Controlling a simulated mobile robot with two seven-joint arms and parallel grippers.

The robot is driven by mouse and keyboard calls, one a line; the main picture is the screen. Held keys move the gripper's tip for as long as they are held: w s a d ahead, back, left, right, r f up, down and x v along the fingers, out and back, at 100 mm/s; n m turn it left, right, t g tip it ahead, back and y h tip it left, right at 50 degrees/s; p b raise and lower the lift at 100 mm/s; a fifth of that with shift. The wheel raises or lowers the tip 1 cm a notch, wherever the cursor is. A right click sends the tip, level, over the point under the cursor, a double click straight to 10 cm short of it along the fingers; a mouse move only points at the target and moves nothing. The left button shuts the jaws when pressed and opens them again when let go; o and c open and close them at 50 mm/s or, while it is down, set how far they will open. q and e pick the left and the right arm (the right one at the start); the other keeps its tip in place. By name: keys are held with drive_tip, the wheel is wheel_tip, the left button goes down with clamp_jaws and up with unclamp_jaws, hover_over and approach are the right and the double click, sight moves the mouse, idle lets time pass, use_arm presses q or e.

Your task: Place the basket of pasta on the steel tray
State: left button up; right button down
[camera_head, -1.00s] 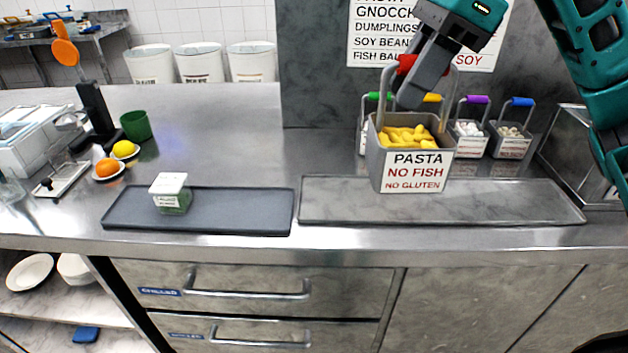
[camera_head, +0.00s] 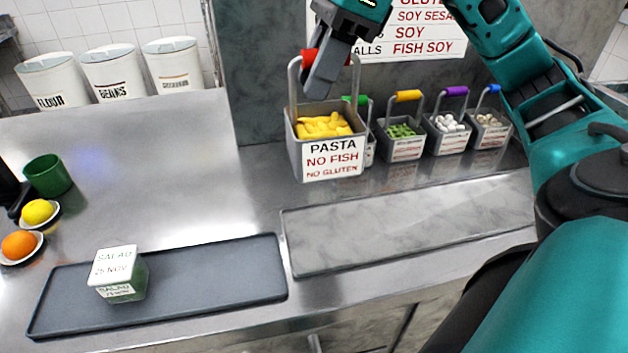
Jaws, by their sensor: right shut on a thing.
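The grey basket of pasta (camera_head: 333,158) is full of yellow pasta and labelled "PASTA NO FISH NO GLUTEN". My right gripper (camera_head: 324,75) is shut on its red-gripped handle, and the basket hangs upright below. The steel tray (camera_head: 410,228) lies flat and empty on the counter. In the picture the basket shows behind the tray's left part, with its bottom edge above the tray's back edge. Its exact height over the counter is hard to tell.
Baskets with green, yellow, purple (camera_head: 447,132) and blue handles stand right of the pasta. A dark tray (camera_head: 215,275) with a salad box (camera_head: 118,275) lies left of the steel tray. A lemon (camera_head: 37,211), orange (camera_head: 19,245) and green cup (camera_head: 47,176) are far left.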

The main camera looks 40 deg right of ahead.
sight(318, 153)
wheel_tip(318, 153, down, 12)
drive_tip(key=shift+f+b, duration=0.1)
drive_tip(key=shift+b, duration=0.7)
drive_tip(key=shift+f+b, duration=0.4)
drive_tip(key=shift+f, duration=2.15)
drive_tip(key=shift+f, duration=0.1)
drive_tip(key=c, duration=1.2)
unclamp_jaws()
drive_tip(key=o, duration=0.3)
drive_tip(key=shift+o, duration=0.2)
